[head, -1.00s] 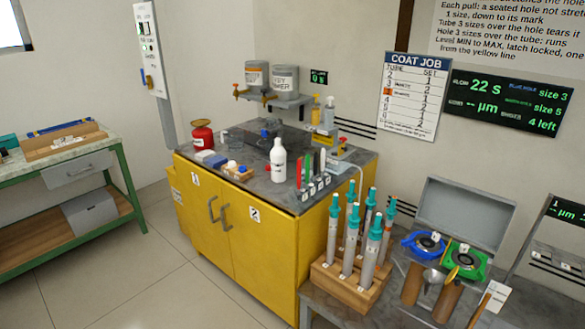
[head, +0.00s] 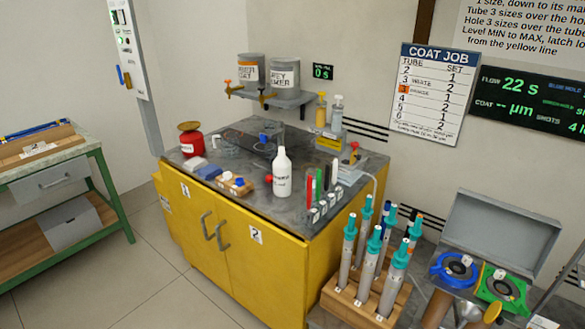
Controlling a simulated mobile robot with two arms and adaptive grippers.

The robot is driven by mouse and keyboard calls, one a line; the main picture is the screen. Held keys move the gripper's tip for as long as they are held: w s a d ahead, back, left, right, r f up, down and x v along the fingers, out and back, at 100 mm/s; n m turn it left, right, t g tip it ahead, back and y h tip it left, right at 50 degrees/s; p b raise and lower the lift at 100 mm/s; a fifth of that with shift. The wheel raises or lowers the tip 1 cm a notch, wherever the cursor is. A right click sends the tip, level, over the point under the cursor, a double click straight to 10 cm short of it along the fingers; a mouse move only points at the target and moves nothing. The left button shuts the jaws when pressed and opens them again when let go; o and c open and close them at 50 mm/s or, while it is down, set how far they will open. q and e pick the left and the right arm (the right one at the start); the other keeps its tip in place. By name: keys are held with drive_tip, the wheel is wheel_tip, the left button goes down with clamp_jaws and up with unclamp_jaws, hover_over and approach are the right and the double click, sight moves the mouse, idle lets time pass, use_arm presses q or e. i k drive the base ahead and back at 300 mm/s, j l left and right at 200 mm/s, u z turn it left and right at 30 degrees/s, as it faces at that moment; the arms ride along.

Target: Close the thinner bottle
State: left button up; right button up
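A white bottle (head: 282,175) with a narrow neck and a small dark label stands upright on the grey top of the yellow cabinet. It looks like the thinner bottle, but its label is too small to read surely. No coloured cap shows on its neck; I cannot tell whether its mouth is open. A small red piece (head: 269,180) shows at its left side; I cannot tell whether it is a cap. A small wooden block (head: 231,187) with a blue piece and an orange piece on it lies to the left. Neither of my grippers is in view.
The yellow cabinet (head: 225,245) also bears a red can (head: 190,140), coloured markers (head: 320,183) in a holder and pump bottles (head: 337,114). Two tanks (head: 284,75) sit on a wall shelf above. A wooden rack (head: 340,300) of grey tubes stands at front right. Floor is clear at left.

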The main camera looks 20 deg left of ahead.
sight(282, 171)
drive_tip(key=i+j, duration=0.2)
drive_tip(key=j, duration=0.15)
drive_tip(key=i+j+z, duration=0.1)
drive_tip(key=j, duration=0.25)
drive_tip(key=i+j, duration=0.3)
drive_tip(key=i+j+z, duration=0.1)
drive_tip(key=j, duration=0.3)
drive_tip(key=i+j, duration=0.25)
drive_tip(key=j, duration=0.1)
